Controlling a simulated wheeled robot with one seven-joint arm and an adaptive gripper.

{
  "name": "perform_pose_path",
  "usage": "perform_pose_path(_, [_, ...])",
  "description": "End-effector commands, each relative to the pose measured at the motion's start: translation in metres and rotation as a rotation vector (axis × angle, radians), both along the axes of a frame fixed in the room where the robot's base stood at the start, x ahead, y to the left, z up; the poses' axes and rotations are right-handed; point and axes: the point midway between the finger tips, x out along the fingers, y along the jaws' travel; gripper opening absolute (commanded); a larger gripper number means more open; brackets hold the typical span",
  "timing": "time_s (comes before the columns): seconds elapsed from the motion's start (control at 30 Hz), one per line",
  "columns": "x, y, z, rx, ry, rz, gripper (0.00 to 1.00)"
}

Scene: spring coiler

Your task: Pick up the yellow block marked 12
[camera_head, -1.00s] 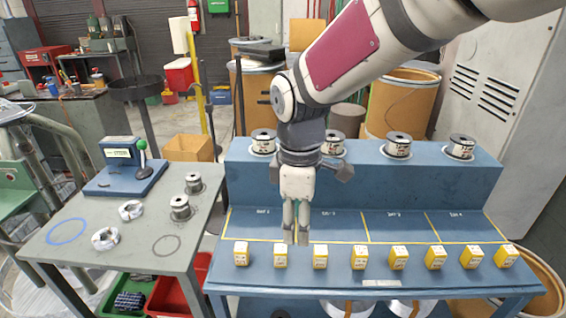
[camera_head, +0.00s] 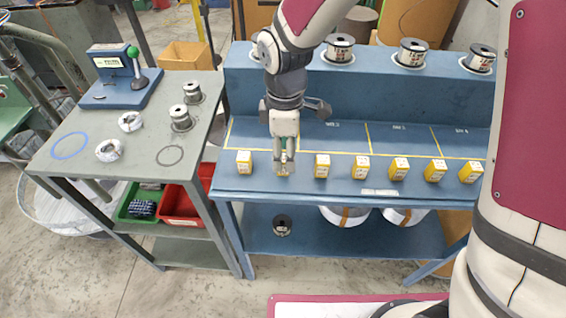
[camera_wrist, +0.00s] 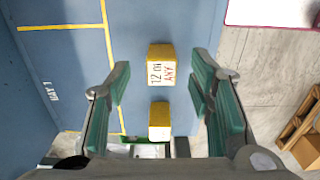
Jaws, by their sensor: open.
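The yellow block marked 12 (camera_wrist: 160,70) shows its white printed top in the wrist view, lying on the blue bench. My gripper (camera_wrist: 163,76) is open, with one green-padded finger on each side of this block in the picture. Gaps show on both sides, and I cannot tell the exact height between fingertips and block. In the head view my gripper (camera_head: 284,160) points down over the second yellow block from the left (camera_head: 283,170), which it partly hides. The markings are too small to read there.
Another yellow block (camera_wrist: 160,122) lies close by in line, and it is the leftmost block (camera_head: 244,162) in the head view. Several more yellow blocks stand to the right along the bench (camera_head: 300,189). Wire spools (camera_head: 339,47) stand on the raised back shelf. A grey table (camera_head: 128,165) stands left.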

Motion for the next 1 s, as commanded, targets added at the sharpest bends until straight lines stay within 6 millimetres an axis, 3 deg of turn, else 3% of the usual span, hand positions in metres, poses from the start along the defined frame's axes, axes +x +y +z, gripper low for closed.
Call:
perform_pose_path(0.23, [-0.002, 0.003, -0.036, -0.003, 0.004, 0.001, 0.48])
perform_pose_path(0.57, [-0.001, 0.003, -0.042, -0.001, 0.001, 0.000, 0.48])
perform_pose_path(0.77, [-0.001, 0.003, -0.041, -0.001, 0.001, 0.000, 0.03])
perform_pose_path(1.0, [-0.001, 0.003, -0.041, -0.001, 0.001, 0.000, 0.00])
